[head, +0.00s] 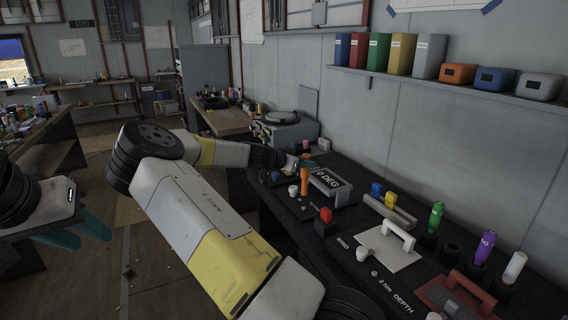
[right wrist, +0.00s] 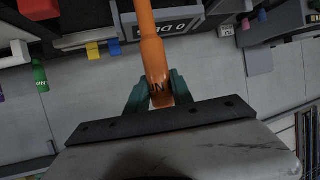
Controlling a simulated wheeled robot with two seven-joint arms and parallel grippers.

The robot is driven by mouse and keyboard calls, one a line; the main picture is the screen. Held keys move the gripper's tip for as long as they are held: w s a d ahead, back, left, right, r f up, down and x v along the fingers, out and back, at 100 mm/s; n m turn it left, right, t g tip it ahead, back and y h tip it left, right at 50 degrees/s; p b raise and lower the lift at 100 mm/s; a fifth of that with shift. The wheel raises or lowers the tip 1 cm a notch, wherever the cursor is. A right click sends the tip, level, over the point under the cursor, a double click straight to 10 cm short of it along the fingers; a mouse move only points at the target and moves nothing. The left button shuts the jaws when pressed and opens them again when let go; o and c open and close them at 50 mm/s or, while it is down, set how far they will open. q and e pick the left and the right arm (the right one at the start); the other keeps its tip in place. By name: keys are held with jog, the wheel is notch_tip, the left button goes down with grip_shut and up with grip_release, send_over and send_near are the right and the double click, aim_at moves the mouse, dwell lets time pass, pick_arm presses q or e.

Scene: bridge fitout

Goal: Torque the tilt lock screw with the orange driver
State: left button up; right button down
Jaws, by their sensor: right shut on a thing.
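The orange driver (head: 305,182) stands roughly upright over the black bench, by the grey block marked 0 DEG (head: 330,186). My right gripper (head: 304,164) is shut on its upper part. In the right wrist view the orange driver (right wrist: 151,50) runs out from between the teal fingers (right wrist: 160,95), with the 0 DEG block (right wrist: 185,22) beyond it. The driver's tip and the tilt lock screw cannot be made out. My left gripper (head: 84,232) hangs at the far left, away from the bench, its teal fingers apart and empty.
On the bench are a red knob (head: 326,215), a white-handled plate (head: 388,245), a red-handled plate (head: 452,297), and green (head: 436,215), purple (head: 485,246) and white (head: 514,267) drivers in holders. A shelf (head: 440,83) with binders and bins runs above.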

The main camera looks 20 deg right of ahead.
aim_at(303, 180)
jog(key=shift+r, duration=0.1)
jog(key=shift+f, duration=3.15)
jog(key=shift+s+a+f, duration=0.1)
jog(key=shift+f, duration=0.35)
jog(key=shift+r, duration=0.15)
dwell(2.5)
jog(key=shift+r, duration=3.05)
